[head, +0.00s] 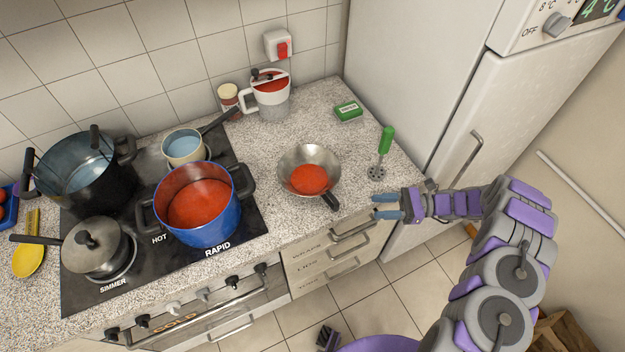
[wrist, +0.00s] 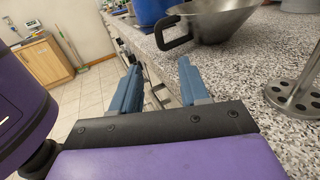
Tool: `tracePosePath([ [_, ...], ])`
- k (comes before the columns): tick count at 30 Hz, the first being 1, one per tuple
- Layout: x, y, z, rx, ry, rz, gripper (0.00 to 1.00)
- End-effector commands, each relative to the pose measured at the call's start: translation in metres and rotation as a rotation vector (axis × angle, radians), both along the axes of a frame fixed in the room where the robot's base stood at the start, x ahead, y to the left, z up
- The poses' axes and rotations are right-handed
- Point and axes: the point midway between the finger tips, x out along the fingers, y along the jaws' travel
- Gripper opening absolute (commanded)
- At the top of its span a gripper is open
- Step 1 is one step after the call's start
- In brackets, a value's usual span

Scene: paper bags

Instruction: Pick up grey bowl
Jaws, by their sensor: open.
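A grey metal bowl (head: 310,156) with a black handle stands on the speckled counter, right of the stove, in the head view. Red contents fill its bottom. In the wrist view the bowl (wrist: 228,25) is at the top, with its black handle (wrist: 174,32) pointing to the left. My gripper (head: 376,206) is open and empty, at the counter's front edge, to the right of the bowl and apart from it. In the wrist view both blue fingers (wrist: 158,70) are spread, with floor and the counter's front edge showing between them.
A green-handled masher (head: 383,148) stands right of the bowl, close to my gripper. A blue pot (head: 196,231) and other pans crowd the stove. The fridge (head: 440,60) bounds the right.

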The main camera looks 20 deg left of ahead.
Motion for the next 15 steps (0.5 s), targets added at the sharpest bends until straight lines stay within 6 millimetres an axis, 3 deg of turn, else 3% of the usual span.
tracePosePath([
  [6,-0.017,0.036,0.000,-0.002,0.001,0.002,0.45],
  [15,-0.026,0.057,-0.001,-0.003,-0.001,0.000,0.45],
])
